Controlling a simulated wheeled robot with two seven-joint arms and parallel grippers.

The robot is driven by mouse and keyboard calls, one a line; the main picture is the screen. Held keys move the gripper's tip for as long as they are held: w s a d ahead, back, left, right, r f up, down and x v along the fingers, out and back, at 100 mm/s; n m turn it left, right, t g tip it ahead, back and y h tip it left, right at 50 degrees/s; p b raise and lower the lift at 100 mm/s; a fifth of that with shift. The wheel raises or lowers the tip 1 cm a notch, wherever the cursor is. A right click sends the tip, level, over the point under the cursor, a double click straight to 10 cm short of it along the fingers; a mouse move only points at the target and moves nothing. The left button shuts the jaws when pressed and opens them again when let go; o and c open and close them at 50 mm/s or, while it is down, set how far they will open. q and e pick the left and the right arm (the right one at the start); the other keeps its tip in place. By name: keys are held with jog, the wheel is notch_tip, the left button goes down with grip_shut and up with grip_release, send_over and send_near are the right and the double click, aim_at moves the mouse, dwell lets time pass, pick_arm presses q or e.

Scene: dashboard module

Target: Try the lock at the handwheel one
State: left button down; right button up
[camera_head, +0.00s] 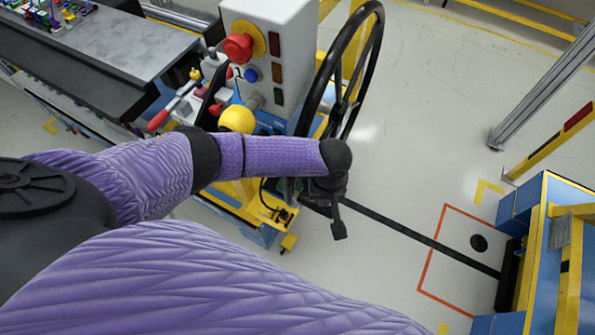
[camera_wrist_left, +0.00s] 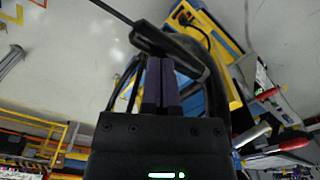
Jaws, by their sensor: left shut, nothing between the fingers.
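The black handwheel (camera_head: 345,85) stands upright beside the white control panel in the head view, and its lower rim is partly hidden by my left arm. A long black bar (camera_head: 420,238), apparently part of the lock, runs from the wheel's lower edge toward the lower right. In the left wrist view a black body (camera_wrist_left: 165,42) with a thin rod lies across the tips of my left gripper (camera_wrist_left: 160,62). The fingers are shut and empty; I cannot tell whether they touch it. In the head view the left gripper (camera_head: 325,186) is mostly hidden behind its wrist.
The control panel (camera_head: 295,50) carries a red knob (camera_head: 238,47) and a yellow knob (camera_head: 237,119) close to my forearm. A grey worktop (camera_head: 130,45) is at upper left. A blue and yellow frame (camera_head: 555,215) stands at right.

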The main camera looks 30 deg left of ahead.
pick_arm(q)
jog(key=shift+f+b, duration=0.35)
jog(key=shift+f, duration=0.25)
dwell(0.4)
notch_tip(320, 180, up, 8)
jog(key=p, duration=0.9)
